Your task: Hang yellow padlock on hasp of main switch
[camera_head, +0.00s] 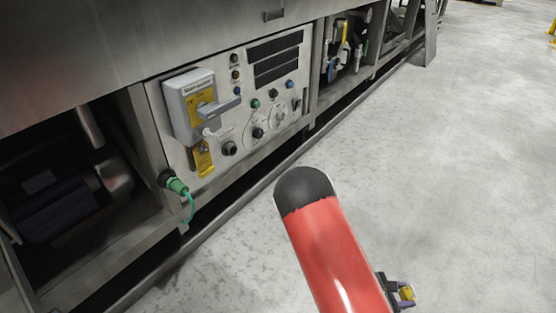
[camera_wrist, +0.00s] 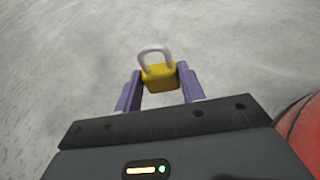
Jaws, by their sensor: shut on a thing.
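A yellow padlock (camera_wrist: 160,78) with a grey shackle is held between the two purple fingers of my gripper (camera_wrist: 160,88) in the wrist view. The shackle points away from the gripper. In the head view my gripper (camera_head: 405,296) and the padlock (camera_head: 407,292) show small at the lower right, partly behind my red arm, over the floor. The main switch (camera_head: 195,105) is a grey box with a yellow plate and a grey handle, on the control panel at the left, well apart from the gripper. A light hasp-like part (camera_head: 209,132) shows below the handle, too small to make out clearly.
The control panel (camera_head: 250,118) carries several knobs and buttons. A yellow tag (camera_head: 202,158) hangs below the switch. A green connector (camera_head: 177,186) with a green cable sticks out at the panel's lower left. The concrete floor (camera_head: 440,150) to the right is clear.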

